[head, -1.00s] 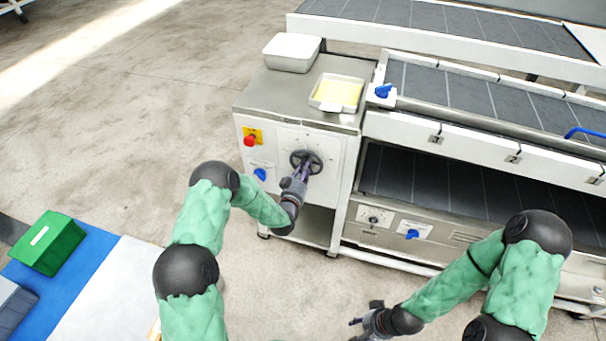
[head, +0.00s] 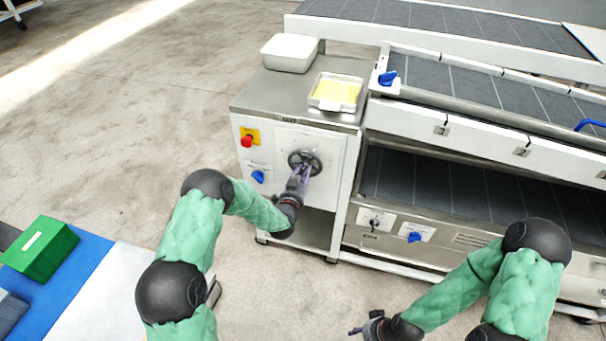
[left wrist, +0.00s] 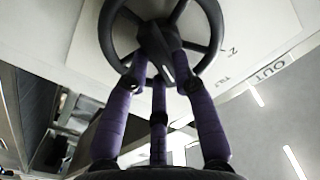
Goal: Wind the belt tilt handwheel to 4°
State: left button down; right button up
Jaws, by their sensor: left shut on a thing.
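The black spoked handwheel (head: 305,162) is mounted on a white plate on the front of the steel cabinet. In the left wrist view the handwheel (left wrist: 205,12) fills the top middle, with part of its rim cut off. My left gripper (head: 300,174) is at the wheel's centre, its purple fingers shut on the hub area. In the left wrist view the fingers (left wrist: 158,62) close around the dark middle piece inside the rim. No tilt angle reading is legible. My right gripper (head: 366,325) hangs low at the bottom, away from the machine; its fingers are too small to judge.
Left of the wheel are a red button (head: 247,141) and a blue knob (head: 258,177). A white container (head: 290,55) and a tray of yellow material (head: 335,92) stand on the cabinet. The belt machine (head: 450,135) extends right. Open floor lies in front.

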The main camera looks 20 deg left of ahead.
dwell(0.3)
pick_arm(q)
jog(key=c, duration=1)
grip_release()
jog(key=shift+s, duration=0.15)
jog(key=s, duration=1.1)
jog(key=shift+s+a, duration=0.15)
jog(key=shift+s, duration=0.2)
